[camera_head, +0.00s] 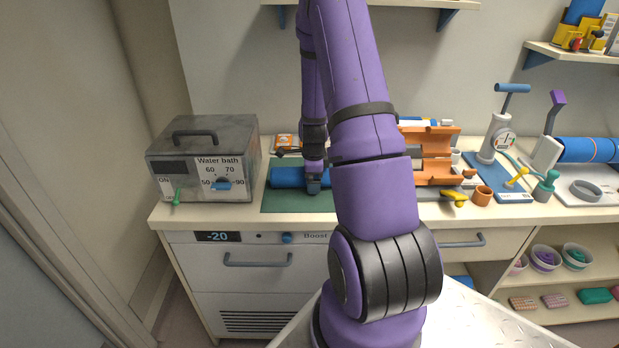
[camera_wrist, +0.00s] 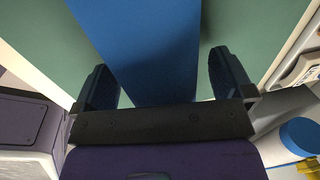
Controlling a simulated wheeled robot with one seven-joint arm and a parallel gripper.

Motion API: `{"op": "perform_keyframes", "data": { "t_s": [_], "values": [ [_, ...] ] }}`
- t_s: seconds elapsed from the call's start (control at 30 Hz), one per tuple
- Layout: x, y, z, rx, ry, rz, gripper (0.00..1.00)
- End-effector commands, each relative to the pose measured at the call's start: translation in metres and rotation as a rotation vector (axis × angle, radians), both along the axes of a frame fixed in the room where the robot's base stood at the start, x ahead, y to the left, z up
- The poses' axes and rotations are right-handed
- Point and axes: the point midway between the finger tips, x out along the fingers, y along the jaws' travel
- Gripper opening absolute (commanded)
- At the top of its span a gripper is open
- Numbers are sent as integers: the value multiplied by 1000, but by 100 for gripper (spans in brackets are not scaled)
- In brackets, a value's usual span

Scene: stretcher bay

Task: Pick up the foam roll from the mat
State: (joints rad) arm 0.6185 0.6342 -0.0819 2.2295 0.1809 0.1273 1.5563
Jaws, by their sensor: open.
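The blue foam roll (camera_head: 287,177) lies on its side on the green mat (camera_head: 283,203) on the counter, beside the water bath. My gripper (camera_head: 314,184) is over the roll's right part in the head view, pointing down. In the wrist view, the foam roll (camera_wrist: 145,45) runs between the two spread fingers of my gripper (camera_wrist: 162,78), with a gap at each side. The green mat (camera_wrist: 245,30) shows on both sides of the roll. My arm hides the roll's right end in the head view.
The grey water bath (camera_head: 205,160) stands close at the left. An orange rack (camera_head: 432,152), a yellow object (camera_head: 453,196) and a small orange cup (camera_head: 482,195) are at the right. A hand pump (camera_head: 496,138) stands further right. Drawers are below the counter.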

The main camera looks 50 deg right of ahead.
Motion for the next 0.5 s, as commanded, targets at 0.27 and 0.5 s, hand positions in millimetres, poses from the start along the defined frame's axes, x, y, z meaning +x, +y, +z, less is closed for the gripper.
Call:
{"op": "perform_keyframes", "data": {
  "t_s": [0.27, 0.5],
  "values": [
    [0, 0, -1, -1, -1, 0, 94],
    [0, 0, -1, -1, -1, 0, 42]
  ]
}}
